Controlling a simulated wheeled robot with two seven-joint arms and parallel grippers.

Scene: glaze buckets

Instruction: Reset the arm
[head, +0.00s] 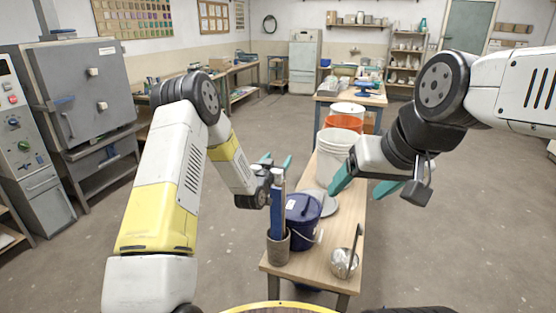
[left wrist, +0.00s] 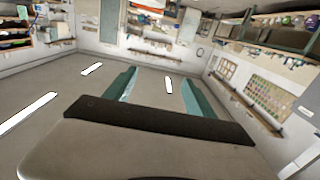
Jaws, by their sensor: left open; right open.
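My left gripper (head: 277,164) is near the middle of the head view, just above and behind a grey cup holding blue upright tools. Its teal fingers are apart. In the left wrist view the two fingers of my left gripper (left wrist: 160,90) are spread with nothing between them. My right gripper (head: 362,182) is to the right, over the right side of the bench, with teal fingers apart and nothing seen between them. It hangs above the bench surface, near the white bucket.
A wooden bench (head: 310,262) bears a grey cup (head: 278,248), a dark blue bucket (head: 302,222), a grey lid (head: 328,204), a metal pot (head: 344,264), a white bucket (head: 336,150) and an orange bucket (head: 343,123). A kiln (head: 85,90) stands left. The floor to the right is clear.

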